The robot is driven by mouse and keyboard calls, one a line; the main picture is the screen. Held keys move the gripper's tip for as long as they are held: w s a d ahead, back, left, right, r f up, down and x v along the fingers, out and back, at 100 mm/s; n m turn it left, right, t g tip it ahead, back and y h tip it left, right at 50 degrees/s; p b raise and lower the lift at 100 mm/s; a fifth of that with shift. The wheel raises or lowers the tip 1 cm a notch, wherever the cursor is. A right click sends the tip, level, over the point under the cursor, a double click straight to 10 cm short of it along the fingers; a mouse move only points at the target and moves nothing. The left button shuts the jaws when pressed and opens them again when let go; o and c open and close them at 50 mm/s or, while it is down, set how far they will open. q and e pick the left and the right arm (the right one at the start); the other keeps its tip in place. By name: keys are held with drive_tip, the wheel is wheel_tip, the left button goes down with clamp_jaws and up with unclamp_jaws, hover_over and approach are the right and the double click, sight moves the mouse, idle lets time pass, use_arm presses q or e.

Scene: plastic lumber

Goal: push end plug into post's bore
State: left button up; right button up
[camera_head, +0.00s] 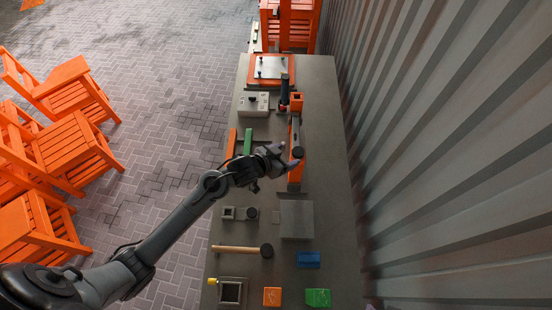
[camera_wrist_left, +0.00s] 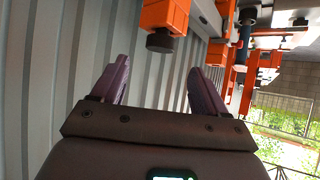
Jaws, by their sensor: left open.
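My left gripper (camera_head: 288,155) is over the middle of the table, beside a long orange post (camera_head: 296,172). Its two purple fingers also show in the left wrist view (camera_wrist_left: 160,75), spread apart with nothing between them. A dark round piece (camera_head: 298,152), perhaps the end plug, shows by the fingertips against the orange post. In the left wrist view a dark round piece (camera_wrist_left: 160,41) sits at the end of an orange part, beyond the fingers. I cannot tell whether it is in a bore. Of my right gripper, perhaps only a purple sliver (camera_head: 370,307) shows at the bottom edge.
A mallet (camera_head: 235,250) lies across the table's near left. A grey plate (camera_head: 297,219), a blue block (camera_head: 309,260), an orange block (camera_head: 272,297) and a green block (camera_head: 318,297) lie nearby. A corrugated wall (camera_head: 440,150) runs along the right. The table's right side is clear.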

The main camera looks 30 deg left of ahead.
use_arm(q)
drive_tip(key=shift+v, duration=2.5)
drive_tip(key=shift+f, duration=0.1)
